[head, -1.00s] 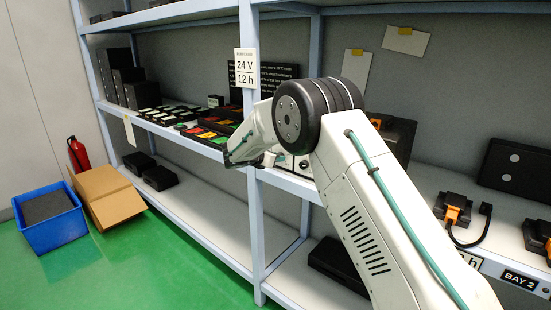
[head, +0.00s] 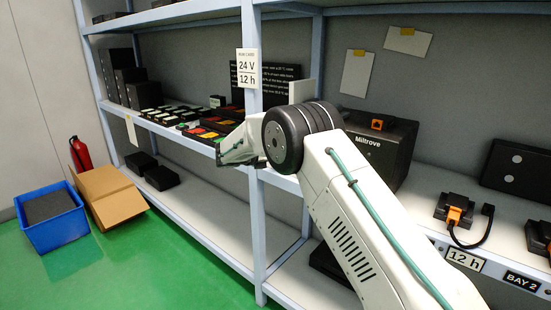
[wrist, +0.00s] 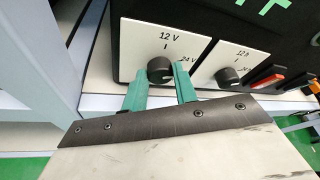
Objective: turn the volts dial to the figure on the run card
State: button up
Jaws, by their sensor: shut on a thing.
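The run card (head: 247,68) hangs on the shelf post in the head view and reads 24 V and 12 h. In the wrist view the volts dial (wrist: 160,69) is a black knob on a white panel (wrist: 135,50), with 12 V printed above it and 24 V at its upper right. My gripper (wrist: 160,80) has its green fingers on either side of this knob and is shut on it. Which mark the knob's pointer faces is not clear. In the head view my arm hides the dial.
A second black dial (wrist: 228,77), marked in hours, sits right of the volts dial, with a red switch (wrist: 266,81) beyond it. The shelf post (head: 254,190) stands close to my arm. A black Miltrove box (head: 378,150) stands behind my arm on the shelf.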

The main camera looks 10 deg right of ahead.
jog(key=shift+f, duration=0.1)
jog(key=o, duration=1)
jog(key=shift+c, duration=0.2)
jog(key=shift+a, duration=0.1)
jog(key=v, duration=0.7)
jog(key=shift+s+a, duration=0.25)
